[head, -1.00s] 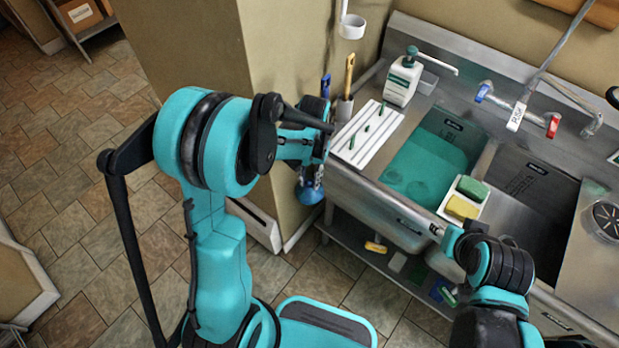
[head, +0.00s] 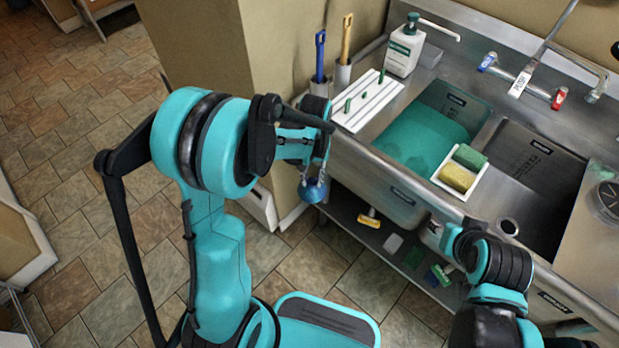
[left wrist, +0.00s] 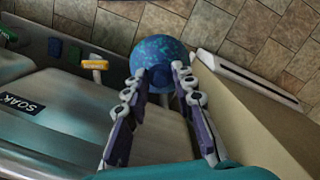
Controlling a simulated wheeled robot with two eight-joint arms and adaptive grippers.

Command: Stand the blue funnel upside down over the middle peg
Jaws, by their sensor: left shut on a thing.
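The blue funnel (head: 312,192) hangs beside the front left corner of the sink, below the level of the counter. My left gripper (head: 313,180) is shut on it. In the left wrist view the round, speckled blue funnel (left wrist: 158,50) sits at the fingertips of the left gripper (left wrist: 168,76). The far side of the funnel is hidden. The white drying board with several grey lines (head: 385,88) lies on the counter and carries upright green pegs in a row. The middle peg (head: 365,94) is bare. My right gripper cannot be made out; only part of that arm shows.
Two brushes in holders (head: 342,75) stand behind the board, and a soap bottle (head: 404,48) is behind it to the right. A teal-filled basin (head: 420,140) and a sponge tray (head: 440,178) are to the right. A beige wall corner (head: 262,80) is close to the left gripper.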

